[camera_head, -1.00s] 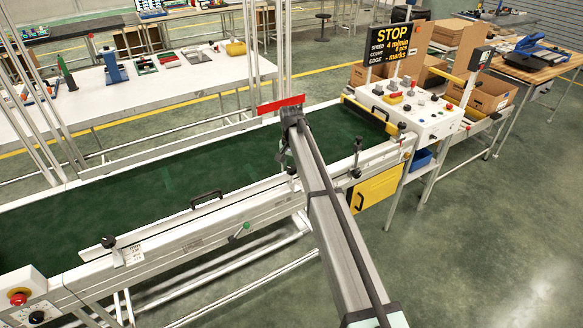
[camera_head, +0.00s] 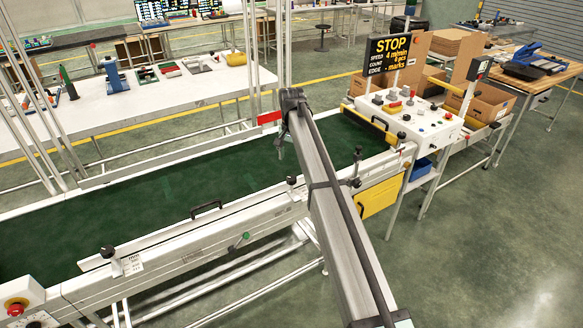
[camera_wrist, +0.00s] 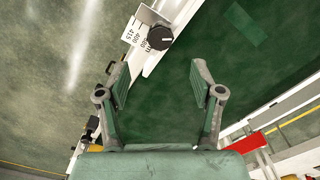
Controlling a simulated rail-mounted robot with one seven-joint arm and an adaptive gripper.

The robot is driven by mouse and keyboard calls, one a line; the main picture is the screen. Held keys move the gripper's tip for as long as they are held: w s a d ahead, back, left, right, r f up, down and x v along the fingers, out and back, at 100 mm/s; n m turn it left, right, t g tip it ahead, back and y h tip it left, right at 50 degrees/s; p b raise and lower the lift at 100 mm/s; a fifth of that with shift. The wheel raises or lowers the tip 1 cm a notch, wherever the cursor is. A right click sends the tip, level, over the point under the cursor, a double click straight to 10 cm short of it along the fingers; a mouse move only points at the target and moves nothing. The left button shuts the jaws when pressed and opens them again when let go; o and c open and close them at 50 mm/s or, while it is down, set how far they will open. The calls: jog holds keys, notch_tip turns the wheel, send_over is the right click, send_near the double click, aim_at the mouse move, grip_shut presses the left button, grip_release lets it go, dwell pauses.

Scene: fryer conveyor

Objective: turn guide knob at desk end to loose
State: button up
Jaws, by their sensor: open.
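Black knobs stand along the near guide rail of the green conveyor. The one nearest the control desk (camera_head: 412,119) is a black knob on a bracket (camera_head: 357,156), just right of my arm. Another black knob (camera_head: 108,251) sits at the left with a label beside it. The wrist view shows a round black knob (camera_wrist: 160,38) on a white bracket with a printed scale, beyond my fingertips; I cannot tell which knob it is. My gripper (camera_wrist: 160,82) is open and empty, its fingers apart from that knob. In the head view my arm mostly hides the gripper.
The green belt (camera_head: 165,205) lies under my gripper. A red piece (camera_head: 269,117) is on the far side, and a black handle (camera_head: 207,208) is on the near side. A yellow panel (camera_head: 377,198) hangs below the desk end. Open floor lies at the front right.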

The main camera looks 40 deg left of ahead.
notch_tip(320, 180, up, 2)
jog(key=shift+r, duration=0.2)
dwell(0.4)
